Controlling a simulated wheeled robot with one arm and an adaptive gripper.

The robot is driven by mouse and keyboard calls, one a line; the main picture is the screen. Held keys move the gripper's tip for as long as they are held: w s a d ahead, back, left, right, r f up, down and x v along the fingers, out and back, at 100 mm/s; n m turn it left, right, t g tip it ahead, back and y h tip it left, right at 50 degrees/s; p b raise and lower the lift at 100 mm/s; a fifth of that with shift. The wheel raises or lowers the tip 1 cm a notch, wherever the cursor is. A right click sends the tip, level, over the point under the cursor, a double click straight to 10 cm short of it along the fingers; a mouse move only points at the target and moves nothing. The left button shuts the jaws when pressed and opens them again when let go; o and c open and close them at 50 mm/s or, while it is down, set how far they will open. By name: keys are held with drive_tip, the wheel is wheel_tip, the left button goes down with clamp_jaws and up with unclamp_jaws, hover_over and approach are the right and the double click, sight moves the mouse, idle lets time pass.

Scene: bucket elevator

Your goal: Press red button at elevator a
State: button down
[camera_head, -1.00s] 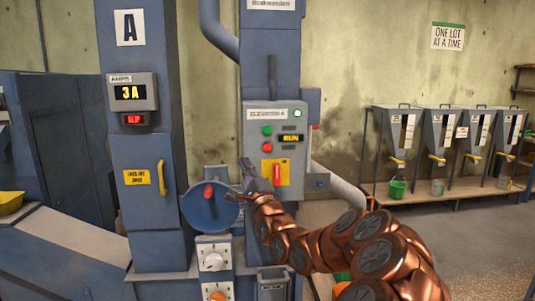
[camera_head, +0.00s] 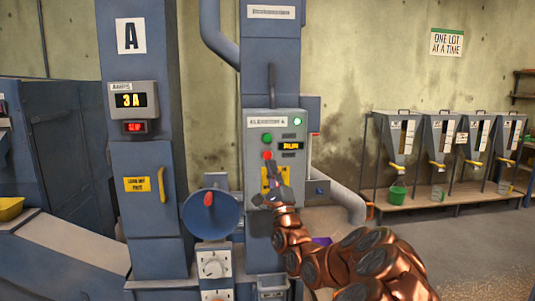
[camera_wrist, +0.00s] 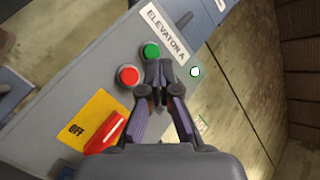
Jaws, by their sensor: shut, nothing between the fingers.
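The grey elevator A control panel (camera_head: 291,130) is on the blue column in the head view. Its red button (camera_head: 267,155) sits below the green button (camera_head: 267,138). In the wrist view the red button (camera_wrist: 128,76) is left of my fingertips and the green button (camera_wrist: 150,51) is just beyond them. My gripper (camera_head: 268,163) is shut and empty, pointing at the panel just below the red button in the head view. It also shows in the wrist view (camera_wrist: 158,72). I cannot tell whether the fingertips touch the panel.
A yellow plate with a red switch (camera_wrist: 107,130) marked OFF is below the buttons. A blue round dish with a red knob (camera_head: 211,215) projects at the left. Several hoppers (camera_head: 440,138) stand on a bench at the right. The floor there looks clear.

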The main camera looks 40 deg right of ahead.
sight(267, 155)
drive_tip(key=w+d+p, duration=0.4)
drive_tip(key=w, duration=0.1)
drive_tip(key=shift+w, duration=0.3)
drive_tip(key=shift+w+d, duration=0.15)
drive_tip(key=shift+d, duration=0.05)
idle(1.4)
drive_tip(key=shift+w+d+r, duration=0.1)
drive_tip(key=shift+w+d, duration=0.05)
drive_tip(key=shift+w, duration=0.05)
drive_tip(key=shift+w+d, duration=0.3)
drive_tip(key=shift+w, duration=0.05)
idle(1.1)
drive_tip(key=shift+s+b, duration=0.15)
drive_tip(key=shift+b, duration=0.3)
drive_tip(key=shift+s+a+b, duration=0.55)
drive_tip(key=shift+b, duration=0.1)
